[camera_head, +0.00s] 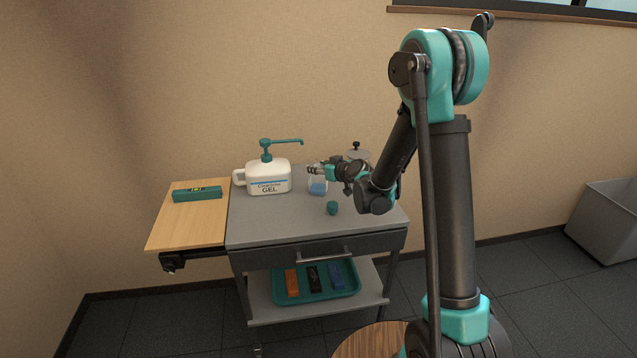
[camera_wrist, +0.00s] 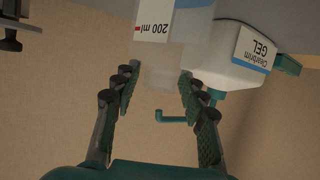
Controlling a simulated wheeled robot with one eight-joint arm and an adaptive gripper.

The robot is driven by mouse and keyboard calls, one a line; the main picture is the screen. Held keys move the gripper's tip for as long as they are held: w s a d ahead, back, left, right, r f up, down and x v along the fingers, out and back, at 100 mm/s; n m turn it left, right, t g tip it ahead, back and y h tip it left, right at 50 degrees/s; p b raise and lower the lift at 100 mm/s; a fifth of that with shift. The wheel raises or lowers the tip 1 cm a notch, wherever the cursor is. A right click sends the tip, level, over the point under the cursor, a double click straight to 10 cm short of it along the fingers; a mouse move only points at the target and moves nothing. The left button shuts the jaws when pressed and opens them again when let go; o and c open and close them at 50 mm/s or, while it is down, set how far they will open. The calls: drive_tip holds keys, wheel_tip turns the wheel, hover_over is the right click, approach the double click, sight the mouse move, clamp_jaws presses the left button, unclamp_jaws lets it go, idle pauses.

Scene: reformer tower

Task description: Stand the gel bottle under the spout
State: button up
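The small clear gel bottle (camera_head: 317,187) holds some blue content and stands upright on the grey cart top, to the right of the large pump jug. In the wrist view the bottle (camera_wrist: 158,38) appears upside down with a "200 ml" mark. My gripper (camera_head: 312,170) is at the bottle's top; in the wrist view my gripper (camera_wrist: 160,82) has its fingers apart on either side of the bottle's neck, with gaps showing. The white jug (camera_head: 268,178), labelled GEL, has a teal pump whose spout (camera_head: 290,142) points right, ending left of the bottle.
A teal cap (camera_head: 332,208) lies on the cart top (camera_head: 280,226) in front of the bottle. A wooden side leaf (camera_head: 180,225) holds a teal box (camera_head: 197,194). The cart's front left is clear.

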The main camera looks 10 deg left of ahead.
clamp_jaws()
drive_tip(key=shift+r, duration=0.1)
idle(0.3)
drive_tip(key=shift+r, duration=9.6)
drive_tip(key=s+d+f+m+t+h, duration=0.1)
drive_tip(key=d+f, duration=0.4)
drive_tip(key=d, duration=0.4)
drive_tip(key=s+d+f+m+h, duration=0.1)
drive_tip(key=d+f+h, duration=0.1)
drive_tip(key=d+f, duration=0.4)
drive_tip(key=s+d+f+m+t+h, duration=0.1)
drive_tip(key=d+f, duration=0.5)
drive_tip(key=d, duration=0.7)
drive_tip(key=shift+s+d+m+t+h, duration=0.3)
drive_tip(key=shift+s+d+m+h, duration=0.1)
drive_tip(key=shift+s+m, duration=0.2)
